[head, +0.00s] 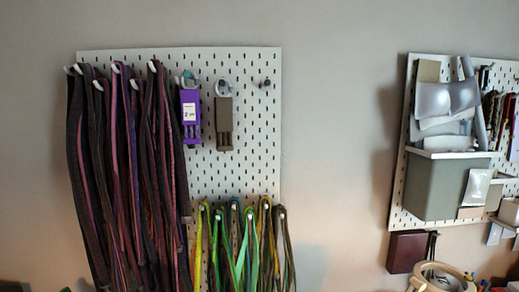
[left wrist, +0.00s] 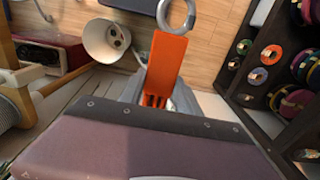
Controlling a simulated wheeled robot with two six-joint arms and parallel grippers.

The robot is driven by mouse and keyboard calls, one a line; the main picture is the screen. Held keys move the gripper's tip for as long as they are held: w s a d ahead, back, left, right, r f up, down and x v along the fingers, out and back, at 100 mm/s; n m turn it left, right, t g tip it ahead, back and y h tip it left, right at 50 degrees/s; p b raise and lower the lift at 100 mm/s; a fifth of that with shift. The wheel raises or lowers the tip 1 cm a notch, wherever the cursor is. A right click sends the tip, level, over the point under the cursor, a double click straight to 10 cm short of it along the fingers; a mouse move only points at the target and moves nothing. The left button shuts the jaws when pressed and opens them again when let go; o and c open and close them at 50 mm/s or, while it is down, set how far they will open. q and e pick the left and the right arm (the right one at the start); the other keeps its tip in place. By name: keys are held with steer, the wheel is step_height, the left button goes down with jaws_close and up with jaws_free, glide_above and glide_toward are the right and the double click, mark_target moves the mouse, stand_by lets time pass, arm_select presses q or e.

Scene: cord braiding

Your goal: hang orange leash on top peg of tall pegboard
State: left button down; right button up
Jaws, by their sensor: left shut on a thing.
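The orange leash (left wrist: 167,62) shows in the left wrist view as a flat orange piece with slots at its near end and a grey ring (left wrist: 176,14) at its far end. My left gripper (left wrist: 160,97) is shut on its slotted end. The tall pegboard (head: 232,172) hangs on the wall at the left of the head view. A short dark peg (head: 265,83) near its top right corner is bare. Neither gripper nor the orange leash shows in the head view.
A purple tagged piece (head: 190,115) and a brown one (head: 224,122) hang left of the bare peg. Dark straps (head: 120,180) cover the board's left side; colourful cords (head: 245,240) hang low. A second pegboard (head: 402,190) with a grey-green bin (head: 440,188) is at right.

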arm_select(q)
steer(key=shift+w+a+f, duration=0.15)
steer(key=shift+w+f, duration=0.05)
steer(key=shift+w, duration=0.25)
steer(key=shift+s+r, duration=0.1)
steer(key=shift+s, duration=0.15)
arm_select(e)
steer(key=shift+w, duration=0.2)
arm_select(q)
steer(key=shift+w, duration=0.15)
arm_select(e)
steer(key=shift+w+a+f, duration=0.1)
steer(key=shift+w, duration=0.05)
